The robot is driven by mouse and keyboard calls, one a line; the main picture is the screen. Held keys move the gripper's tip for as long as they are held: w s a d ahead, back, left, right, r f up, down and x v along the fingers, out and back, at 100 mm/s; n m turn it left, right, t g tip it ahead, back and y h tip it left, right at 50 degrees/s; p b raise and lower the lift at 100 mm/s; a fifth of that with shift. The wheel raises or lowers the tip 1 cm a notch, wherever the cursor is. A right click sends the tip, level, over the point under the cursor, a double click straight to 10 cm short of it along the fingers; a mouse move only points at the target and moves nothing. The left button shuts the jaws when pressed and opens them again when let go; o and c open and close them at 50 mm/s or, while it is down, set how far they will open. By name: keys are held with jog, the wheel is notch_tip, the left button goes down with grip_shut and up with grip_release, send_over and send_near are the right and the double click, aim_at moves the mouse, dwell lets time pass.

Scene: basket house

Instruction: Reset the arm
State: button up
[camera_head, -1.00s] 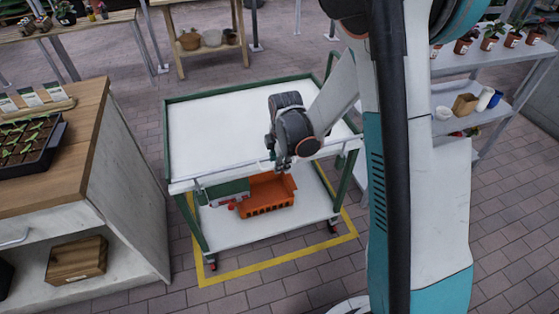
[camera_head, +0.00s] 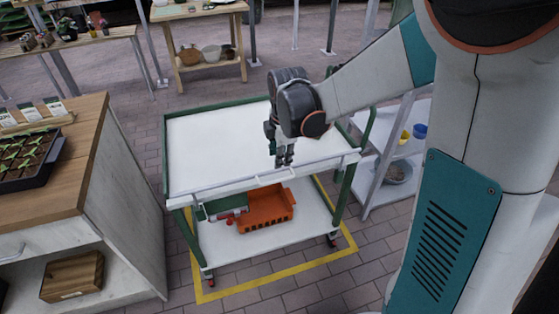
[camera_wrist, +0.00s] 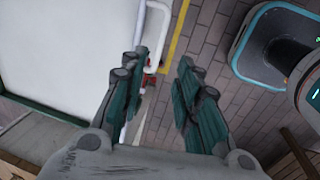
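My gripper (camera_head: 284,162) hangs fingers down near the front edge of the white-topped green cart (camera_head: 215,135). In the wrist view its two green fingers (camera_wrist: 162,72) stand apart with nothing between them. The cart's top edge and white handle (camera_wrist: 157,38) lie below the fingers there. An orange basket (camera_head: 265,212) sits on the cart's lower shelf, apart from my gripper. The cart's upper surface is bare.
A wooden-topped counter (camera_head: 75,170) with a seedling tray (camera_head: 28,158) stands at left. A grey shelf (camera_head: 385,150) with bowls stands at right. Yellow floor tape (camera_head: 290,272) surrounds the cart. The brick floor in front is clear.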

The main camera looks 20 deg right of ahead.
jog(key=shift+r, duration=0.25)
dwell(0.3)
jog(key=s+r+m+t, duration=0.2)
jog(key=s+r+m, duration=0.3)
jog(key=s+m, duration=0.4)
jog(key=s+r+m+t, duration=0.3)
jog(key=s+r+m, duration=0.3)
jog(key=s+m, duration=0.3)
jog(key=shift+s+a+r, duration=0.15)
jog(key=shift+s+r, duration=0.1)
jog(key=shift+s, duration=0.95)
